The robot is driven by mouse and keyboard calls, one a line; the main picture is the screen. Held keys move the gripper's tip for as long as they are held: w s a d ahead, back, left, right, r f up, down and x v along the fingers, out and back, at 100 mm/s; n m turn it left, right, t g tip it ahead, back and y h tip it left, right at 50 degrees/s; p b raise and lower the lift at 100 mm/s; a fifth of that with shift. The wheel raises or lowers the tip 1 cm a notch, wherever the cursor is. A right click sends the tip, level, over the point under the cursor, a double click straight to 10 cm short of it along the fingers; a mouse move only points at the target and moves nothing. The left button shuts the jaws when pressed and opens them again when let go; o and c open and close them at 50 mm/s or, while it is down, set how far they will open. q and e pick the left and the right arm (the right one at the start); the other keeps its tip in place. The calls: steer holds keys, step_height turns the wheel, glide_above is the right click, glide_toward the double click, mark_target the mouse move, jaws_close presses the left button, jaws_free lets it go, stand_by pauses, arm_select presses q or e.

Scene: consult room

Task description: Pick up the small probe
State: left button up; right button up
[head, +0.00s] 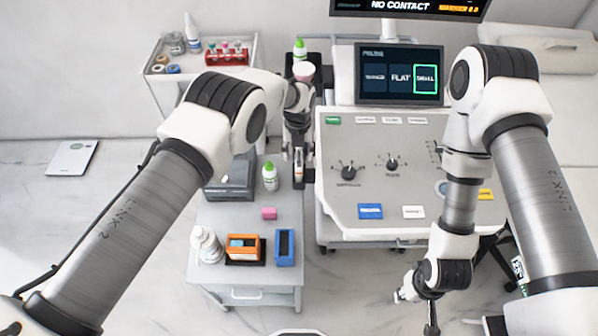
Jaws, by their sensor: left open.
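My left gripper (299,178) hangs open, pointing down, in the gap between the white cart and the console's left side. A small pale piece with an orange band (299,160) shows at its fingers; I cannot tell if this is the small probe. My arm hides part of that area. The console screen (399,78) lists probe choices, with SMALL outlined in green. My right gripper (430,316) is low at the console's front right, small and dark, and its jaws cannot be read.
The console (385,150) has knobs and labelled buttons. A shelf cart (200,58) stands behind.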

mark_target(299, 164)
arm_select(q)
steer(key=shift+s+f, duration=0.1)
steer(key=shift+f, duration=0.6)
steer(key=f+b, duration=0.2)
steer(key=f, duration=0.1)
steer(key=f+b, duration=0.1)
steer(key=shift+w+d+f, duration=0.1)
steer(key=shift+w+f, duration=0.25)
steer(key=shift+w, duration=0.05)
steer(key=shift+r, duration=0.25)
steer(key=shift+s+r, duration=0.1)
steer(key=shift+s, duration=0.1)
steer(key=shift+c, duration=1.1)
jaws_close()
